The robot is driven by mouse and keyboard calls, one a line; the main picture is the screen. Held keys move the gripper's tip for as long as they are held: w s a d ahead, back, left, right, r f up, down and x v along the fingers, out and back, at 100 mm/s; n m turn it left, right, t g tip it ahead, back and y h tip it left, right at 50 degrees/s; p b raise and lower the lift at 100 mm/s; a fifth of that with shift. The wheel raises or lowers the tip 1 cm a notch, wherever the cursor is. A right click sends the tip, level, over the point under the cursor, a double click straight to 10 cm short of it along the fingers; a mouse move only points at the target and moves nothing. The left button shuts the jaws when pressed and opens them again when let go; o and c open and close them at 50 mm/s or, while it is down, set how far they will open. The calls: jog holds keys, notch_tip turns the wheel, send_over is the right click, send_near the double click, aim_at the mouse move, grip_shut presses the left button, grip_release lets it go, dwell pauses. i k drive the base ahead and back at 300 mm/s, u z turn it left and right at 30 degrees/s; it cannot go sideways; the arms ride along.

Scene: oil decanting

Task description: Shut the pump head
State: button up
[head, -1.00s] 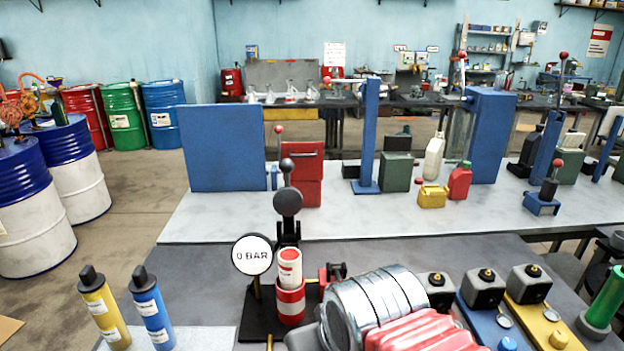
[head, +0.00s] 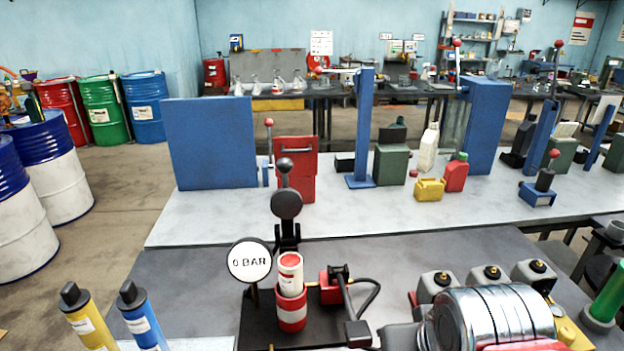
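The pump (head: 291,313) stands on a black base at the front of the near bench. Its head looks to be the black round disc (head: 286,204), which stands raised on a black hinge post behind the cartridge. A knobbed lever rises above the disc. A white and red cartridge (head: 290,272) stands upright in the red and white holder, its top uncovered. A round gauge sign (head: 249,261) beside it reads 0 BAR. My ribbed silver arm (head: 492,318) shows at lower right, apart from the pump. A grey part at its left may be my gripper (head: 400,336); no fingers can be made out.
A red and black fitting (head: 334,287) with a black hose stands right of the cartridge. Yellow (head: 88,318) and blue (head: 143,318) bottles stand at front left. Several grey canisters (head: 435,284) stand behind my arm.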

aim_at(286, 203)
jog(key=z, duration=0.45)
jog(key=k, duration=1.65)
jog(key=u, duration=0.55)
jog(key=i, duration=1.3)
jog(key=u, duration=0.05)
